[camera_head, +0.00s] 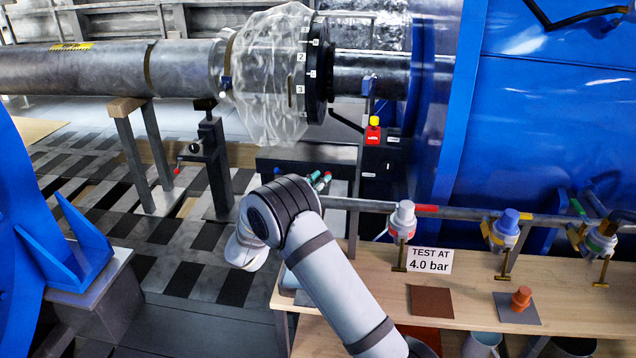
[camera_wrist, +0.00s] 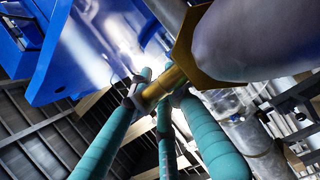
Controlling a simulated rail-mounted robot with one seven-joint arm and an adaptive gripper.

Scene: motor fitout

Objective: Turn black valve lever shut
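A black bar (camera_head: 346,122), which looks like the black valve lever, slants down to the right beneath the pipe's black flange, towards a red block with a yellow cap (camera_head: 374,130). In the head view my grey arm hides most of my gripper; teal parts (camera_head: 319,181) that look like its fingertips show just beyond the arm, below and left of the bar and apart from it. In the wrist view the teal fingers of my gripper (camera_wrist: 158,90) converge near the end of a brass stem (camera_wrist: 172,84). A large grey body with a brass hexagonal collar (camera_wrist: 204,62) fills the upper right. Whether the fingers grip the stem is unclear.
A big blue machine (camera_head: 550,130) stands at the right. A grey pipe (camera_head: 100,72) with a clear plastic wrap (camera_head: 270,85) runs across the back. A rail with capped fittings (camera_head: 403,222) runs over a wooden bench (camera_head: 470,300). A stand (camera_head: 212,160) rises from the tiled floor.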

